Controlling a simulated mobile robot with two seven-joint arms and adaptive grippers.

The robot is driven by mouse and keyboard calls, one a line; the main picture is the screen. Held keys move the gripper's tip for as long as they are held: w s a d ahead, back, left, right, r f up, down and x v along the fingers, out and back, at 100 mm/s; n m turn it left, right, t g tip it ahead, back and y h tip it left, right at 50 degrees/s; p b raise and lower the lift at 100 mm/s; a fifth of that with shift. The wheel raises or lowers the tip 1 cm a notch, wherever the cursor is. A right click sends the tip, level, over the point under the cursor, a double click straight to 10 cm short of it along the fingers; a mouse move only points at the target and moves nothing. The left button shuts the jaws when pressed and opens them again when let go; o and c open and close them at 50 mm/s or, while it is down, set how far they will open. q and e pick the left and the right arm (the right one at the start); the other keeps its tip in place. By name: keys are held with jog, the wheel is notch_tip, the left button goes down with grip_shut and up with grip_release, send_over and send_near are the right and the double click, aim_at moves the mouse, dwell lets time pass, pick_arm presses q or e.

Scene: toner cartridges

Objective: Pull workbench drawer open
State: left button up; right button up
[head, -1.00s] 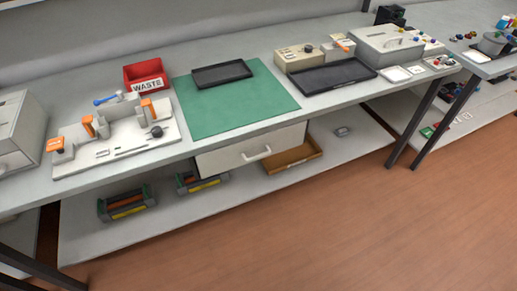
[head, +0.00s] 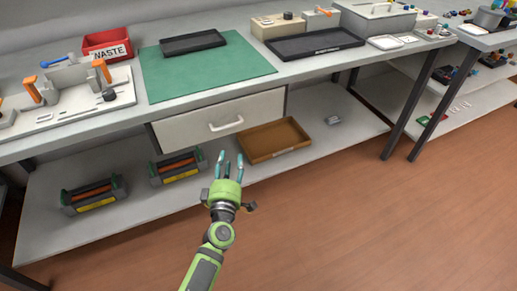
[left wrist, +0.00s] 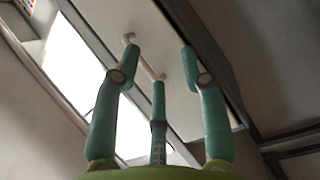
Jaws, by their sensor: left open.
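The workbench drawer (head: 190,125) is a pale front under the bench top, below the green mat, and looks shut. Its white bar handle (head: 226,124) is at the middle of the front. My left gripper (head: 229,158) is open and empty, its teal fingers pointing up toward the handle from below and in front, apart from it in the head view. In the left wrist view the handle (left wrist: 143,57) shows beyond the spread fingers (left wrist: 158,85). My right gripper is not in view.
A brown tray (head: 285,150) and two toner cartridges (head: 178,167) lie on the lower shelf (head: 340,140). On the bench top are the green mat (head: 200,75), black trays and a red waste bin (head: 108,45). The floor in front is clear.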

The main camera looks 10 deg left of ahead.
aim_at(230, 126)
pick_arm(q)
jog(key=w+r+n, duration=0.1)
jog(key=w+r, duration=0.1)
jog(key=w+a+r+n+y+b, duration=0.1)
jog(key=w+r, duration=0.1)
jog(key=w, duration=0.1)
jog(key=w+r+n+t, duration=0.1)
jog(key=w+r, duration=0.1)
jog(key=w, duration=0.1)
jog(key=shift+a, duration=0.2)
grip_shut()
